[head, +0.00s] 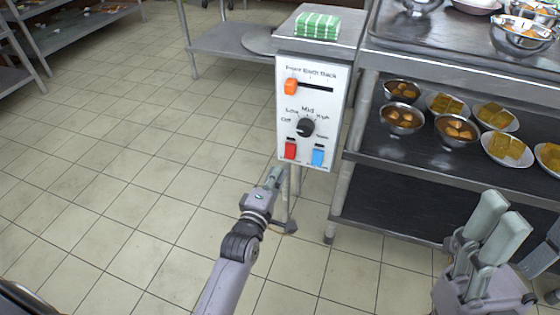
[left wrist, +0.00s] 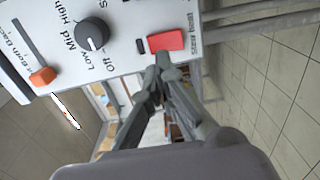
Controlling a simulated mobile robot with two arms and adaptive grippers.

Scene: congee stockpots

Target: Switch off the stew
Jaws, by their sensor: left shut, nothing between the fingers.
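The white control panel (head: 312,90) stands upright on the front of a narrow metal stand. It carries an orange slider (head: 291,86) at the "Front" end, a black dial (head: 306,127) marked Off, Low, Mid and High, a red switch (head: 290,150) and a blue switch (head: 318,157). My left gripper (head: 273,177) is shut and empty, just below the red switch. In the left wrist view its fingertips (left wrist: 160,66) are close beside the red switch (left wrist: 167,40); contact is unclear. My right gripper (head: 497,226) is open at lower right.
A folded green-striped cloth (head: 317,26) lies on top of the stand. To the right, a metal shelf rack (head: 375,158) holds bowls of food (head: 402,118) and oval dishes (head: 507,149). Another metal shelf (head: 75,35) stands at upper left. The tiled floor (head: 130,150) on the left is clear.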

